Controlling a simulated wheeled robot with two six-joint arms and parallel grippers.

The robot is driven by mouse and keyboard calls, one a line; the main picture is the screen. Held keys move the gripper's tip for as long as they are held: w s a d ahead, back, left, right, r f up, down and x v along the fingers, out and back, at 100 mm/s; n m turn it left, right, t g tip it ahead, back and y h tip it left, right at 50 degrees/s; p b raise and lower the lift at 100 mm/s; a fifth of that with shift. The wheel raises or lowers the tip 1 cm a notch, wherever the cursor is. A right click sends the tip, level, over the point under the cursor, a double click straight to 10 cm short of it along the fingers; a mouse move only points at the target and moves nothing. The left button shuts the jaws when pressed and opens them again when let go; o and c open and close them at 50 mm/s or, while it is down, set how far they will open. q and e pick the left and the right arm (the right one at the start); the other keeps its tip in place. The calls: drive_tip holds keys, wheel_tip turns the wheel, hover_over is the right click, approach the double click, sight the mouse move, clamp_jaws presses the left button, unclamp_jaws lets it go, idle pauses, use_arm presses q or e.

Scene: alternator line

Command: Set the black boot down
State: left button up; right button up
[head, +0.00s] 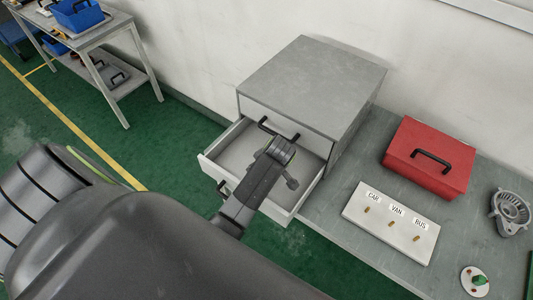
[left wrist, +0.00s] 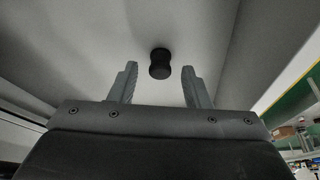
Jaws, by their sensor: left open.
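The black boot (left wrist: 160,63) is a small dark, waisted cylinder in the left wrist view. It appears to rest on the pale grey floor of the open drawer (head: 231,151). My left gripper (left wrist: 159,70) is open, with one finger on each side of the boot's line and visible gaps between boot and fingers. In the head view my left gripper (head: 268,178) is over the drawer, and the boot cannot be made out there. My right gripper is in neither view.
The drawer belongs to a grey cabinet (head: 312,82) on the bench. To the right are a red toolbox (head: 429,158), a plate labelled CAR, VAN, BUS (head: 391,222), a metal housing (head: 510,212) and a small round part with green (head: 475,281). A shelf table (head: 100,40) stands far left.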

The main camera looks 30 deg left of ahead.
use_arm(q)
drive_tip(key=b+v, duration=0.2)
drive_tip(key=v, duration=0.8)
drive_tip(key=shift+r, duration=0.25)
drive_tip(key=shift+s+d, duration=0.1)
